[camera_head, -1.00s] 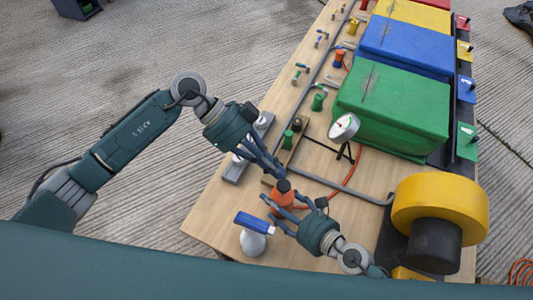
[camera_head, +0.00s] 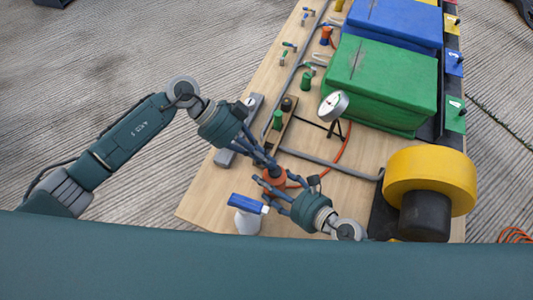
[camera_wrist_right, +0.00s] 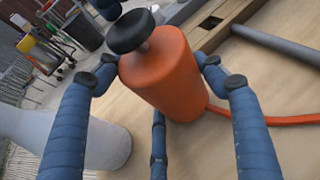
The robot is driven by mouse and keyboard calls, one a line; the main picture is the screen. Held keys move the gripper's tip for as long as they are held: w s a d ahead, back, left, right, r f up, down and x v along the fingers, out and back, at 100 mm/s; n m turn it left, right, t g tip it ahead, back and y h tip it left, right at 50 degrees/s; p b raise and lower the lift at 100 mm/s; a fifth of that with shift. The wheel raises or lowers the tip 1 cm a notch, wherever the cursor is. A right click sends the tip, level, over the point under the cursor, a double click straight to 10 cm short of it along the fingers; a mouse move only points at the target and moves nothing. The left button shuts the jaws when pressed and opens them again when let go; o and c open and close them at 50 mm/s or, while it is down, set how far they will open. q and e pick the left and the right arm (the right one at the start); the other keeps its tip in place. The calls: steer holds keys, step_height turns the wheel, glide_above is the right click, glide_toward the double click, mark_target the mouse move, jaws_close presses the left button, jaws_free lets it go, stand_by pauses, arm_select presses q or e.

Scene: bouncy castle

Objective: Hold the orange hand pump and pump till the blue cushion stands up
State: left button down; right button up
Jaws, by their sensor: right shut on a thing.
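The orange hand pump (camera_head: 274,183) stands on the wooden table near its front edge. In the right wrist view the orange pump body (camera_wrist_right: 165,75) is tilted in the picture, with its black knob (camera_wrist_right: 130,30) raised on a short stem. My right gripper (camera_head: 283,192) is shut on the pump body, its blue fingers around it. The blue cushion (camera_head: 395,22) is a box shape behind the green one, partly cut off by the frame's top.
A blue-topped white spray bottle (camera_head: 246,215) stands left of the pump. The green cushion (camera_head: 382,80), a dial gauge (camera_head: 333,105) on a tripod and a yellow round drum (camera_head: 430,180) lie to the right. Hoses and small valves cross the table.

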arm_select(q)
steer(key=shift+a, duration=0.1)
steer(key=d+r+v, duration=0.2)
steer(key=v, duration=1)
steer(key=shift+s+a+r, duration=0.2)
steer(key=shift+a+r, duration=0.1)
steer(key=shift+r, duration=0.1)
stand_by(0.7)
arm_select(e)
steer(key=o, duration=1.6)
steer(key=shift+v, duration=6.05)
